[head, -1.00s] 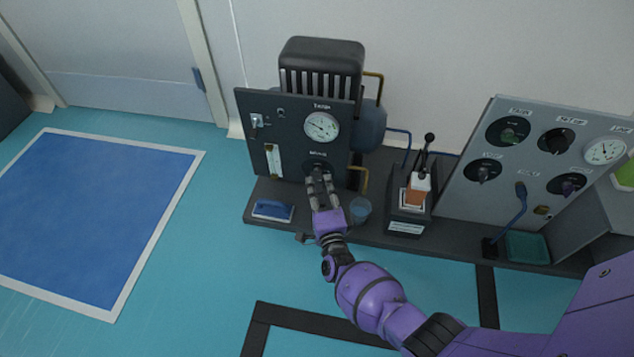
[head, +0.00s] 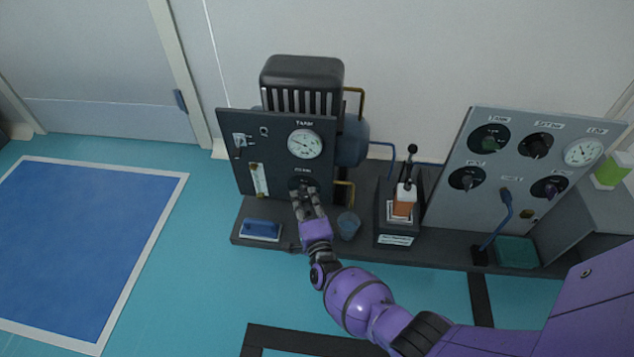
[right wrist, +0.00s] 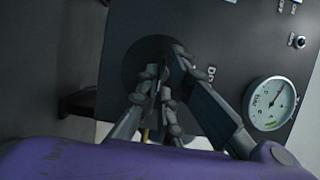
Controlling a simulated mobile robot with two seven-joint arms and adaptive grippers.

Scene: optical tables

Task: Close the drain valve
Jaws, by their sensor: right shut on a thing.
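A dark control panel (head: 226,150) stands upright on the bench, with a round white gauge (head: 305,144) at its upper right. Below the gauge is a dark round knob (head: 301,183), which I take as the drain valve; its label is too small to read. My right gripper (head: 304,193) is shut on this knob and covers most of it. In the right wrist view the fingers (right wrist: 165,80) close around the knob's grip in front of its dark disc (right wrist: 137,62). The knob's exact angle is hard to tell. My left gripper is not in view.
A lever box (head: 396,227) and a grey panel with several knobs (head: 505,158) stand farther right. The bench edge is below.

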